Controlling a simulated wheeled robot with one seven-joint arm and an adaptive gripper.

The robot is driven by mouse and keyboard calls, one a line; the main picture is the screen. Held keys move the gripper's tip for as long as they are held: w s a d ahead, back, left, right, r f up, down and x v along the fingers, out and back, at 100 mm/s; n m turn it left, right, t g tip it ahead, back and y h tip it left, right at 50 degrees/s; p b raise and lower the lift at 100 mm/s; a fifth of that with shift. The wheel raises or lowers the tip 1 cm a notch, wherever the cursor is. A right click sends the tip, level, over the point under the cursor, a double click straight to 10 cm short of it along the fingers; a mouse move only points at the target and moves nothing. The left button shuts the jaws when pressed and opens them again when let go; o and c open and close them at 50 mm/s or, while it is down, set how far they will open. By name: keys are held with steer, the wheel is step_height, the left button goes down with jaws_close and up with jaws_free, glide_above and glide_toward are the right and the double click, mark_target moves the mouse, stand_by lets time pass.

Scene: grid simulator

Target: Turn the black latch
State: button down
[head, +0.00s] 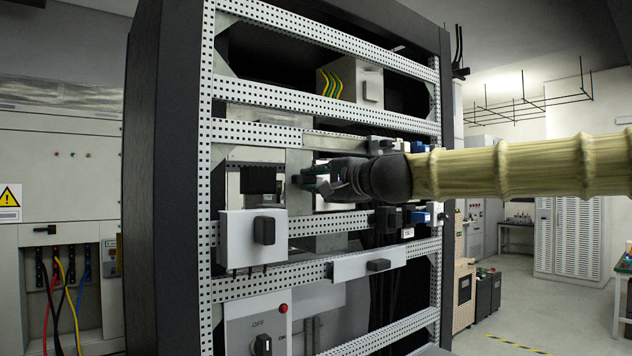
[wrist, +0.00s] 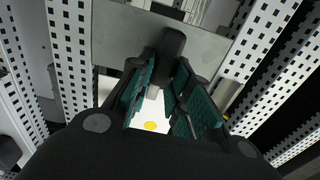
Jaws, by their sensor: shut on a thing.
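The black latch (wrist: 174,42) stands out from a grey metal plate (wrist: 118,38) at the top of the wrist view. My gripper (wrist: 166,66) has its teal-padded fingers closed around the latch from both sides. The latch looks roughly upright in that view, and its lower end is partly hidden between the fingers. In the head view my gripper (head: 310,181) reaches in from the right to the grey plate (head: 299,160) on the rack. There the fingers and wrist hide most of the latch.
A perforated white rack frame (head: 206,200) surrounds the plate. Below it are a white box (head: 237,240) with a black handle (head: 264,230), a panel with a small black handle (head: 378,265), and an OFF switch box (head: 255,325) with a red button. Black-and-blue connectors (head: 418,216) sit beneath my arm.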

steer(key=c, duration=1.3)
jaws_free()
steer(key=v, duration=1.2)
